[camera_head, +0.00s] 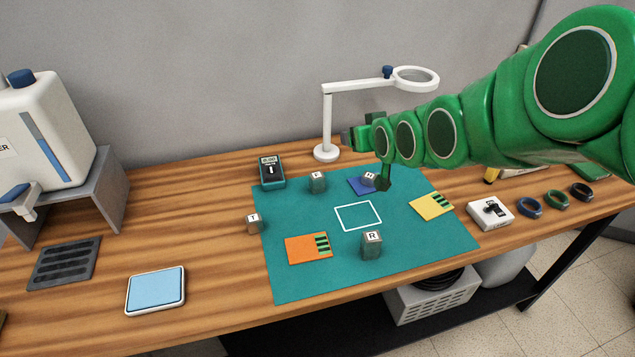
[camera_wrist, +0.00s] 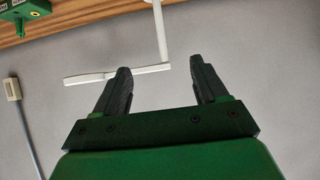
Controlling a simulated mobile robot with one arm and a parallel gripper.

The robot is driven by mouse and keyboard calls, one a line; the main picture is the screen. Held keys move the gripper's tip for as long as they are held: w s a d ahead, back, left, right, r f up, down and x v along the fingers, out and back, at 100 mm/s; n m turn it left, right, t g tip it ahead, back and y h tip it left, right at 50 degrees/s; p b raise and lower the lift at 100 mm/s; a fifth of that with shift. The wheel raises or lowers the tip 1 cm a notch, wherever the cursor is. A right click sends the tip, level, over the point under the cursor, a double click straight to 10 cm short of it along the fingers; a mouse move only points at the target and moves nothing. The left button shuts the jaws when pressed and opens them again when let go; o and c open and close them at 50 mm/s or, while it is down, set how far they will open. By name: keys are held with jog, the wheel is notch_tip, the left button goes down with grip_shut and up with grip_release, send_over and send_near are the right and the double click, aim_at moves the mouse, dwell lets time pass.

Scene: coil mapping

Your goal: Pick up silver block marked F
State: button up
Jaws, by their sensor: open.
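Several small silver-grey blocks with white letter labels show in the head view. One block (camera_head: 318,184) stands at the back of the teal mat; its letter is too small to read surely. Another block (camera_head: 254,224) at the mat's left edge carries a letter like T or F. The block marked R (camera_head: 371,248) stands near the front of the mat. A further block (camera_head: 369,180), its letter unclear, is by the blue card, close to my arm. My gripper (camera_wrist: 160,75) is open and empty in the wrist view, facing the wall and lamp. No block shows there.
The teal mat (camera_head: 285,270) bears an orange card (camera_head: 300,250), a yellow card (camera_head: 425,208) and a white square outline. A magnifier lamp (camera_head: 327,125) stands behind, near my arm. A meter (camera_head: 271,172) is at back left. The front wooden strip is mostly clear.

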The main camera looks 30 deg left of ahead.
jog(key=a+n+y, duration=0.1)
jog(key=a+y, duration=0.1)
jog(key=a, duration=0.6)
send_near(319, 178)
jog(key=shift+w+a+f, duration=0.15)
jog(key=shift+w+a, duration=0.3)
jog(key=shift+a, duration=0.2)
jog(key=shift+f+x, duration=0.2)
jog(key=shift+x, duration=1.45)
jog(key=shift+f+x, duration=0.15)
jog(key=shift+x, duration=1.5)
jog(key=shift+w+a+f, duration=0.1)
jog(key=shift+w+a, duration=0.15)
jog(key=shift+a, duration=0.1)
jog(key=shift+c, duration=0.3)
jog(key=c, duration=1.2)
